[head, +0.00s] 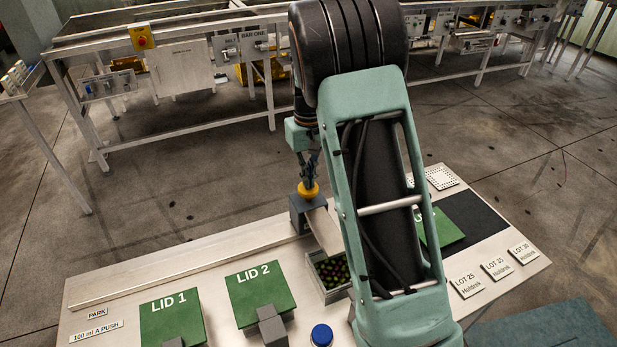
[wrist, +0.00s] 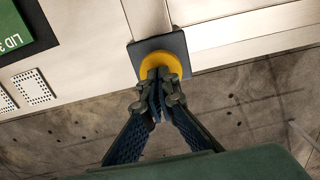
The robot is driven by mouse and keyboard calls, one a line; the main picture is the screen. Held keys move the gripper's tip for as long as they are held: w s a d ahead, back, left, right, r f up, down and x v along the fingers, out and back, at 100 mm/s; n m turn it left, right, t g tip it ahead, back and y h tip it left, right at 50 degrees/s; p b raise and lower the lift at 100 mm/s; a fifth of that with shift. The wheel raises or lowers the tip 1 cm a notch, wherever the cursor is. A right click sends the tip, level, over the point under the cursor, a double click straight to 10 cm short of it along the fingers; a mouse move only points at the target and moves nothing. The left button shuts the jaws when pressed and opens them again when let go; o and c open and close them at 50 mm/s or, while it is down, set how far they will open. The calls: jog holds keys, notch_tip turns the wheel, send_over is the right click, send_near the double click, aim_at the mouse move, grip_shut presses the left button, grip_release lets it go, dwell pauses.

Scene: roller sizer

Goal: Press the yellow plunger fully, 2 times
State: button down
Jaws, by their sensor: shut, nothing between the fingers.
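The yellow plunger (head: 308,189) is a round yellow cap on top of a dark grey block (head: 299,216) at the back edge of the table. My gripper (head: 311,175) is shut and empty, pointing down right over the plunger. In the wrist view the shut fingertips (wrist: 158,78) overlap the yellow plunger (wrist: 150,62), and the grey block (wrist: 172,44) shows around it. The fingertips look to be at or very near the cap; I cannot tell whether they touch it, or how far down the cap is.
Green lids marked LID 1 (head: 168,318) and LID 2 (head: 258,290) lie left. A blue-capped jar (head: 321,335) stands at the front. My arm hides part of the table.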

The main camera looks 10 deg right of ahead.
jog(key=shift+f+b, duration=1.05)
jog(key=shift+f, duration=0.55)
jog(key=shift+r, duration=0.15)
notch_tip(320, 180, up, 14)
jog(key=p, duration=0.1)
jog(key=shift+p, duration=0.3)
